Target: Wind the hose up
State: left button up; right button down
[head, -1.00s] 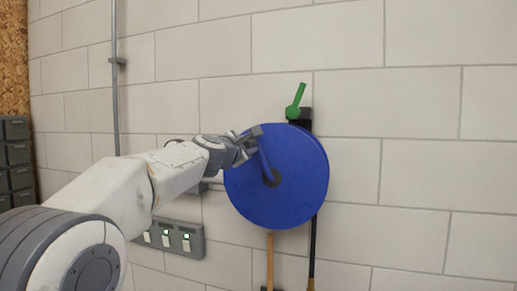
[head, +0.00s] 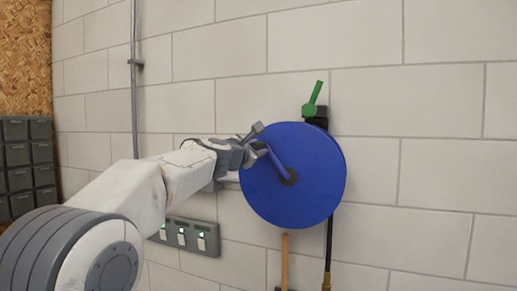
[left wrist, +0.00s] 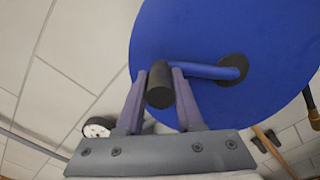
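The blue hose reel (head: 310,195) is a round disc on the block wall in the head view. Its blue crank (head: 280,163) runs from the dark hub up and left. The left wrist view shows the crank (left wrist: 212,71) and its dark round handle (left wrist: 160,88). My left gripper (head: 257,140) is at the crank's outer end, with one finger on each side of the handle, closed on it. A dark hose (head: 329,245) hangs below the reel at its right and has a brass end (head: 326,282). My right gripper is not in view.
A green lever (head: 313,100) stands above the reel. A wooden handle (head: 285,260) hangs below it. A grey switch panel (head: 184,235) with green lights is below my arm. Dark bins (head: 27,165) stand at the far left. The wall right of the reel is bare.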

pick_arm(q)
jog(key=shift+o, duration=1.4)
jog(key=shift+a, duration=0.2)
jog(key=shift+d, duration=0.1)
jog(key=shift+s, duration=0.1)
jog(key=b+v, duration=0.4)
jog(key=v, duration=0.6)
jog(key=shift+s, duration=0.1)
